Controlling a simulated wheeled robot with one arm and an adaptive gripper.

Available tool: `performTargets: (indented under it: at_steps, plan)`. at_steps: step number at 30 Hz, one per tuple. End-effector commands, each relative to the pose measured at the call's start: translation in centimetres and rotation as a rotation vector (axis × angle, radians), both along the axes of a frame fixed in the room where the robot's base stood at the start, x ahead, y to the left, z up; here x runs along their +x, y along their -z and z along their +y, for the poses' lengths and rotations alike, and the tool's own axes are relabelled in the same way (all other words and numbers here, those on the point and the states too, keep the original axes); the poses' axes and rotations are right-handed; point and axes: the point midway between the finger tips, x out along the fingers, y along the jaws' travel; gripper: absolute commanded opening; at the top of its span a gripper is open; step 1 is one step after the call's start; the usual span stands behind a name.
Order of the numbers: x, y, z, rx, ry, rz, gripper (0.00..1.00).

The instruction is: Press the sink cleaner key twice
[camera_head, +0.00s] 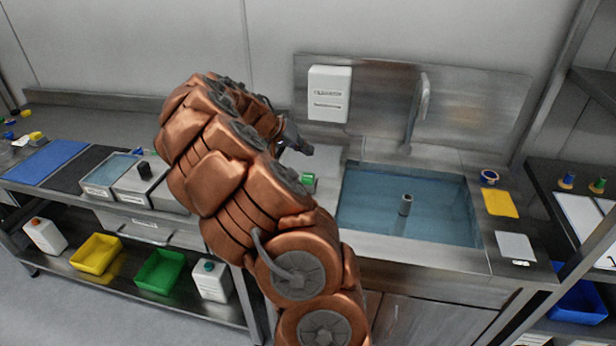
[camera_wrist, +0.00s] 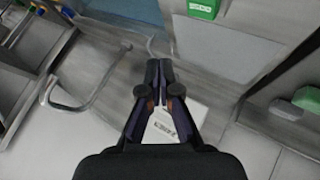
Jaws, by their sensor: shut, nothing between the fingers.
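My gripper (camera_head: 301,147) is shut and empty, held out past my copper-coloured arm, left of the sink basin. Its two dark fingers meet in the wrist view (camera_wrist: 159,70). A small green block with a white label (camera_head: 309,182) sits on the counter by the sink's left edge, below my gripper in the head view. A green labelled block also shows at the top of the wrist view (camera_wrist: 203,8), apart from the fingers. Its label is too small to read, so I cannot tell if it is the sink cleaner key. A white wall dispenser (camera_head: 329,93) hangs behind the sink.
The water-filled sink (camera_head: 375,243) has a tall tap (camera_head: 416,112) and a grey upright cylinder (camera_head: 405,205) in it. A yellow cloth (camera_head: 501,203) lies to its right. My arm hides part of the left counter. Yellow (camera_head: 97,254) and green (camera_head: 160,268) bins stand on the lower shelf.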

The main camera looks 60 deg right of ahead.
Motion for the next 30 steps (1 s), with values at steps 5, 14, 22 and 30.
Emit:
performTargets:
  at_steps: [5, 14, 22, 30]
  plan:
    - [-0.1, 2.1, 0.0, 0.0, 0.0, 0.003, 0.0]
    - [0.1, 5.7, 0.0, -0.002, -0.002, -0.002, 0.0]
    - [0.1, 6.0, 0.0, -0.003, -0.001, -0.002, 0.0]
    - [0.1, 6.0, 0.0, -0.002, -0.001, -0.002, 0.0]
